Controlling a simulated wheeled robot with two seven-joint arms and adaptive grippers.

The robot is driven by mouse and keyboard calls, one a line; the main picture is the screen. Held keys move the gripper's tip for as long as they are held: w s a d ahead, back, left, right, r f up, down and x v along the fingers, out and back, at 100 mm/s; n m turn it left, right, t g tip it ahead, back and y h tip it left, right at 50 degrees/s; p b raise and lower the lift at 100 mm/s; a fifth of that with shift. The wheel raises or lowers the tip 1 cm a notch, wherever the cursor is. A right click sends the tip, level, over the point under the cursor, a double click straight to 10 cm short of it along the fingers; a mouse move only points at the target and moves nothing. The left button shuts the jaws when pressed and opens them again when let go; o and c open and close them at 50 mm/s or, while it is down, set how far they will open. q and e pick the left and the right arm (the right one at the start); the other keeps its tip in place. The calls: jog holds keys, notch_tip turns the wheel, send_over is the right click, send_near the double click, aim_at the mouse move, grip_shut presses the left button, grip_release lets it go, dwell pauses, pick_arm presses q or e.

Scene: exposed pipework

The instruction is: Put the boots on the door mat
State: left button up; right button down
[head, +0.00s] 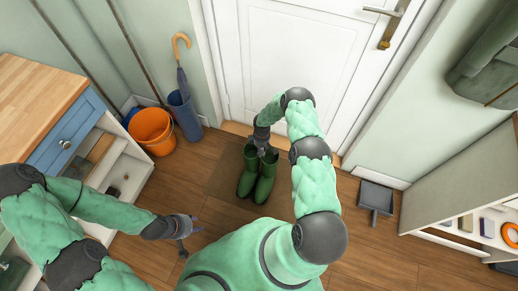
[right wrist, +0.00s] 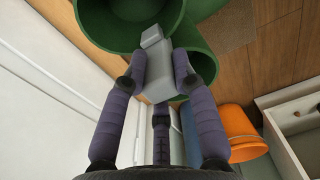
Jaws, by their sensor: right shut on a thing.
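A pair of dark green boots (head: 265,182) stands upright, side by side, in front of the white door. A brown door mat (head: 224,178) lies flat at their left; how far it runs under them is hidden. The mat (right wrist: 226,38) shows beyond. My left gripper (head: 192,238) is open and empty above the floor.
An orange bucket (head: 152,130) and a blue umbrella stand (head: 184,112) are by the left wall. A wooden-topped cabinet (head: 60,130) has an open front at left. A grey dustpan (head: 376,198) and shelf unit (head: 455,200) are at right. Wooden floor is clear between.

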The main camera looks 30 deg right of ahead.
jog(key=shift+w+d+f, duration=0.1)
jog(key=shift+f, duration=0.15)
jog(key=c, duration=1)
grip_release()
jog(key=shift+f, duration=0.1)
notch_tip(320, 180, up, 11)
jog(key=p, duration=0.4)
jog(key=shift+d, duration=0.1)
jog(key=shift+r+p, duration=0.35)
jog(key=shift+r, duration=0.2)
jog(key=s+a+r+m+y, duration=0.2)
jog(key=s+a+r+m, duration=0.1)
jog(key=s+a, duration=0.6)
jog(key=s+a+r+m+y, duration=0.2)
jog(key=s+a+r+m, duration=0.15)
jog(key=s+a, duration=0.6)
jog(key=s+a+r+m, duration=0.1)
jog(key=s, duration=0.1)
jog(key=s+a+r+m, duration=0.1)
jog(key=s+a+r, duration=0.1)
jog(key=s+a+r+m, duration=0.1)
jog(key=s+m, duration=0.1)
jog(key=shift+s+a+r+t, duration=0.15)
jog(key=shift+a+r+t, duration=0.1)
jog(key=shift+a+t, duration=0.05)
